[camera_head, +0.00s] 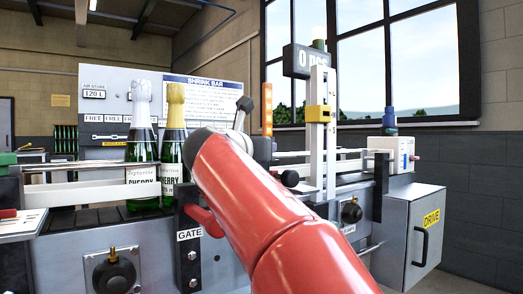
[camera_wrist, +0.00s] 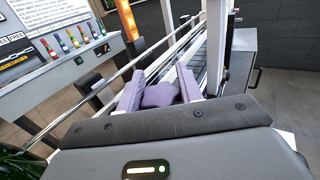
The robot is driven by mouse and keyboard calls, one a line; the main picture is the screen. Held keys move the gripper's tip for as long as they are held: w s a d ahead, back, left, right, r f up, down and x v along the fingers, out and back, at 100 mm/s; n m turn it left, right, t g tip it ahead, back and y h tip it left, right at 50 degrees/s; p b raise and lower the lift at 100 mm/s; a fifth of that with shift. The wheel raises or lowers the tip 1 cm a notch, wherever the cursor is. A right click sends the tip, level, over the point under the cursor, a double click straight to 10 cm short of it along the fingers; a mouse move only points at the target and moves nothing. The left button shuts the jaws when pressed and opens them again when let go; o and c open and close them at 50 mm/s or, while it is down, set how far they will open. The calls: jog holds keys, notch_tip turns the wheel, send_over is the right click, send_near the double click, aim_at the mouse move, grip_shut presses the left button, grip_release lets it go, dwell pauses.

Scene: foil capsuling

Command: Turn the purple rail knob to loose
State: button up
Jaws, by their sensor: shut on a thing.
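The purple rail knob (camera_wrist: 160,96) is in the middle of the wrist view, beside the long rails of the machine. My gripper (camera_wrist: 158,82) is shut on it, with one pale purple finger on each side. The knob's lower part is hidden by the gripper's dark front edge. No loose or tight marking can be read there. In the head view my red arm covers both the gripper and the knob.
Two bottles (camera_head: 140,190) stand on the conveyor at left, near the GATE post (camera_head: 190,262). A white upright post (camera_head: 318,150) with a yellow clamp stands beyond my arm. A grey DRIVE box (camera_head: 411,240) is at right. An orange light (camera_wrist: 127,18) rises near the knob.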

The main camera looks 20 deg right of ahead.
jog(key=n+t+y+p, duration=0.1)
jog(key=y, duration=0.1)
jog(key=n+t+y+p, duration=0.1)
jog(key=n+y+p, duration=0.1)
jog(key=n+t+y+p, duration=0.1)
jog(key=t, duration=0.1)
jog(key=shift+w+a+r+n+y+p, duration=0.2)
jog(key=shift+r+n+y+p, duration=0.1)
jog(key=shift+r+y, duration=0.1)
jog(key=n+y+p, duration=0.1)
jog(key=n+t+y, duration=0.1)
jog(key=y, duration=0.1)
jog(key=a+n+y+p, duration=0.1)
jog(key=shift+w+f+t+y+p, duration=0.1)
jog(key=shift+f+t+y+p, duration=0.2)
jog(key=shift+y, duration=0.1)
jog(key=shift+a+n+y+p, duration=0.1)
jog(key=shift+n+y+p, duration=0.1)
jog(key=shift+n+y, duration=1)
jog(key=shift+n+y+p, duration=0.2)
jog(key=shift+n+y, duration=0.4)
jog(key=shift+y, duration=1.1)
jog(key=shift+a+f+n+g+y, duration=0.15)
jog(key=shift+n+g+y, duration=0.4)
jog(key=shift+n+y, duration=0.7)
jog(key=shift+a+r+n+g+y, duration=0.1)
jog(key=shift+n+g+y, duration=0.55)
jog(key=shift+y, duration=1)
jog(key=shift+n, duration=0.3)
